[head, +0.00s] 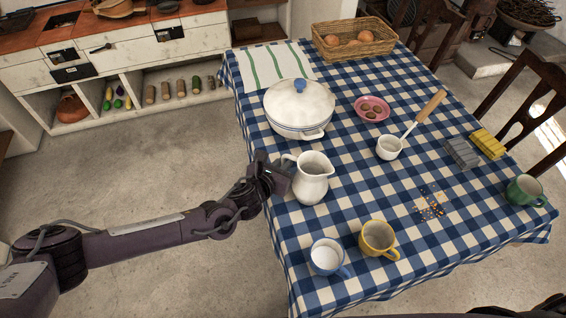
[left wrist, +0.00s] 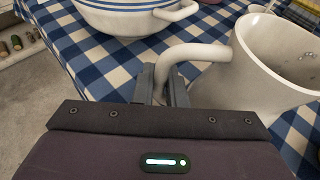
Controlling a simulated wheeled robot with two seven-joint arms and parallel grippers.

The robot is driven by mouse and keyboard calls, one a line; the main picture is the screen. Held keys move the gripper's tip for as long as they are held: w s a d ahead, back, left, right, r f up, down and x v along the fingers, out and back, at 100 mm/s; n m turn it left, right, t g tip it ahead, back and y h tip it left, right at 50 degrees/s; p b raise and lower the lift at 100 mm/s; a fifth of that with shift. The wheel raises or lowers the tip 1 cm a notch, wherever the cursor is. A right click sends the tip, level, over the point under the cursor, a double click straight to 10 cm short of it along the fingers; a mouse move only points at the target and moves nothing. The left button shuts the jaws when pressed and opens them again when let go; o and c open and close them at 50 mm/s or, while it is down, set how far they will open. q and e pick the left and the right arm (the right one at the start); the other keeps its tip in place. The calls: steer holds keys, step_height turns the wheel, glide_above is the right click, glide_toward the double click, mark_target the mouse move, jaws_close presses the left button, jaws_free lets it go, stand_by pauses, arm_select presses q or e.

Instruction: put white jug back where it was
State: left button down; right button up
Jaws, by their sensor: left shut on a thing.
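The white jug (head: 312,180) stands upright at the left edge of the table with the blue checked cloth, its handle toward the left. I cannot tell whether its base touches the cloth. My left gripper (head: 283,170) is shut on the jug's handle. In the left wrist view, the fingers (left wrist: 163,85) close around the end of the handle, and the jug's open mouth (left wrist: 280,50) is at the right. My right gripper is not in view.
A white lidded pot (head: 299,108) stands just behind the jug. Crumbs (head: 430,205) lie on the clear cloth at right.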

arm_select(q)
steer(key=shift+f, duration=0.1)
steer(key=c, duration=1.5)
jaws_free()
steer(key=shift+r, duration=0.2)
steer(key=shift+b+v, duration=0.65)
steer(key=shift+v, duration=5.4)
steer(key=shift+f, duration=0.1)
